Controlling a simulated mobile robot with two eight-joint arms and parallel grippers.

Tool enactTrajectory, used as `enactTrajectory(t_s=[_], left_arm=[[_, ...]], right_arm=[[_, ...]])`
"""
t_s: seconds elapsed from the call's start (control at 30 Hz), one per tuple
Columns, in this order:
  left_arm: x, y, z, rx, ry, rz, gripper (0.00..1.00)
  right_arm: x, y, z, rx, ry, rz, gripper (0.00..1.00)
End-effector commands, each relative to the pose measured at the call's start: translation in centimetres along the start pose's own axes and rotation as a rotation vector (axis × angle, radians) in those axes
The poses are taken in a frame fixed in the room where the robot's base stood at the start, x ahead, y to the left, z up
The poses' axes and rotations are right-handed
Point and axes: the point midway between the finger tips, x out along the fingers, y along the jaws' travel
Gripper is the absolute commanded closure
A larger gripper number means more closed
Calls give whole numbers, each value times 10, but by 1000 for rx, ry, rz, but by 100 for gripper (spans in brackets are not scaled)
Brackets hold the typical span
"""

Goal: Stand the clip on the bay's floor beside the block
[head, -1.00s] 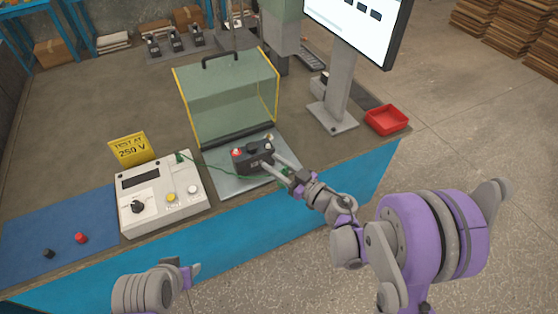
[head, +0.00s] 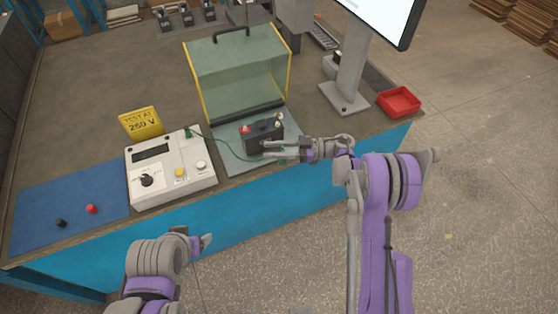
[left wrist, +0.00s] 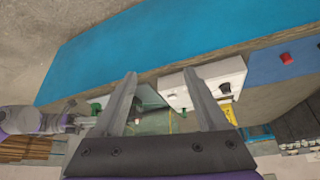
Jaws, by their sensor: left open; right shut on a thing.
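The block (head: 262,136), black with a red terminal and pale terminals on top, stands on the bay's grey floor (head: 232,157), in front of the raised clear hood. My right gripper (head: 266,151) comes in from the right, low in front of the block. It is shut on the green clip (head: 283,160), which is small and mostly hidden by the fingers; I cannot tell whether it touches the floor. A green lead runs from it to the tester (head: 170,168). My left gripper (head: 205,243) is open and empty, off the bench's front edge; its spread fingers show in the left wrist view (left wrist: 162,100).
The yellow-edged hood (head: 240,75) rises behind the block. A yellow sign (head: 142,123) stands behind the tester. A blue mat (head: 70,207) with a red and a black cap lies at left. A monitor stand (head: 345,98) and red tray (head: 399,102) are at right.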

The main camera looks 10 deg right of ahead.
Motion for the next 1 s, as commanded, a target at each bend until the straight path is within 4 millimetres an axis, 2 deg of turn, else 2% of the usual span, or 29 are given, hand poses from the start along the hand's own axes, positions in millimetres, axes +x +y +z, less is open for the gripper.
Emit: enactTrajectory(t_s=[0.27,0.47,0.7,0.83,1.0], left_arm=[[33,18,-53,14,111,-82,25],[61,52,-93,25,246,-113,25],[90,116,-127,40,432,-80,25],[102,158,-135,51,531,-34,25],[111,204,-135,61,630,33,25]], right_arm=[[0,0,0,0,0,1,100],[0,0,0,0,1,2,100],[0,0,0,0,1,2,100],[0,0,0,0,1,2,100],[0,0,0,0,1,2,100]])
